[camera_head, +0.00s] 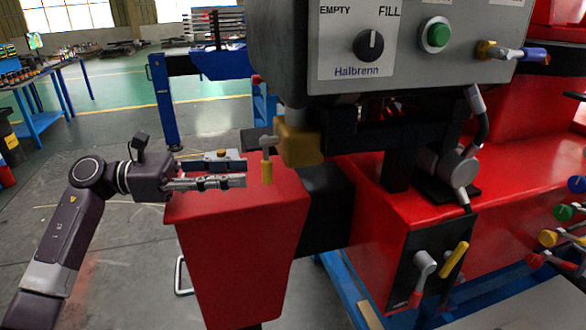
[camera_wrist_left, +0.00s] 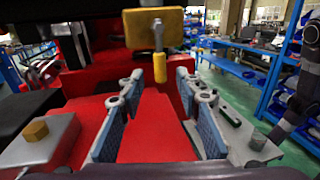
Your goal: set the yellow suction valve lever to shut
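A lever with a yellow grip (camera_head: 266,172) hangs straight down from a grey hub beside a yellow valve body (camera_head: 300,146). In the left wrist view the lever (camera_wrist_left: 159,66) also hangs down in front of the valve body (camera_wrist_left: 153,27). My left gripper (camera_head: 243,172) is open and empty, pointing right toward the lever, just left of it. In the wrist view the lever lies ahead, between the two spread fingers of my left gripper (camera_wrist_left: 160,88); I see no contact. My right gripper is not in view.
A grey control box with a selector knob (camera_head: 368,45) and green button (camera_head: 438,35) overhangs the valve. A red pedestal (camera_head: 235,250) stands below the gripper. Another yellow lever (camera_head: 453,260) and a red-tipped lever (camera_head: 421,278) sit lower right. Open floor lies left.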

